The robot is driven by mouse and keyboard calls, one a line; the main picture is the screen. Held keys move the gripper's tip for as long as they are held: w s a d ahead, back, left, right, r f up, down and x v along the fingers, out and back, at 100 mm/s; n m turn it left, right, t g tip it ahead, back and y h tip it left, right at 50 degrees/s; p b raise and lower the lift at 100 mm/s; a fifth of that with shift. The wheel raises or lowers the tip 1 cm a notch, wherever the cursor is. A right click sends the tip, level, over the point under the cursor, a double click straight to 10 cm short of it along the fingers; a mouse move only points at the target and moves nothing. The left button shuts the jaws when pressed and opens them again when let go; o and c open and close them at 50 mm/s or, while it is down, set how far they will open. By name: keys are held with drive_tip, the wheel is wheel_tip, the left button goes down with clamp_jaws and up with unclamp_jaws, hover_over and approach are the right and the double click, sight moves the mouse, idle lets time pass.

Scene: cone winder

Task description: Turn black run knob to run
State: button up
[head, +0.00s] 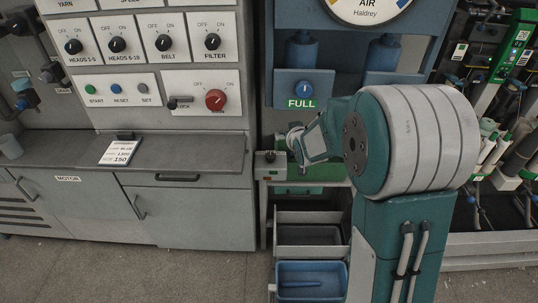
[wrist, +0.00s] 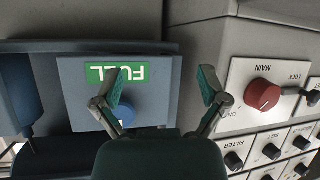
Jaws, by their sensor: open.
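No knob with a legible RUN label shows. Black knobs sit in a row on white plates: the HEADS 1-5 knob (head: 73,46), the HEADS 6-10 knob (head: 117,44), the BELT knob (head: 165,42) and the FILTER knob (head: 212,41). Each has OFF and ON marks. At the far left edge another dark knob (head: 50,73) sits on a separate panel, its label too small to read. My gripper (head: 295,143) is right of the control panel, below the FULL sign. In the upside-down wrist view my gripper (wrist: 161,78) is open and empty, touching no knob.
A red main knob (head: 215,99) has a black lock lever (head: 179,102) beside it. Start, reset and set buttons (head: 115,88) are at left. A blue FULL knob (head: 305,89) is above my gripper. A card (head: 119,152) lies on the grey ledge (head: 190,148).

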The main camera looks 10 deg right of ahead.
drive_tip(key=w+f+t+y, duration=0.2)
drive_tip(key=w+f, duration=0.4)
drive_tip(key=f, duration=0.5)
drive_tip(key=n+t+y, duration=0.1)
drive_tip(key=t, duration=0.2)
approach(272, 160)
drive_tip(key=w, duration=0.4)
drive_tip(key=w+a, duration=0.1)
drive_tip(key=w, duration=0.3)
drive_tip(key=w+a, duration=0.1)
drive_tip(key=w, duration=0.3)
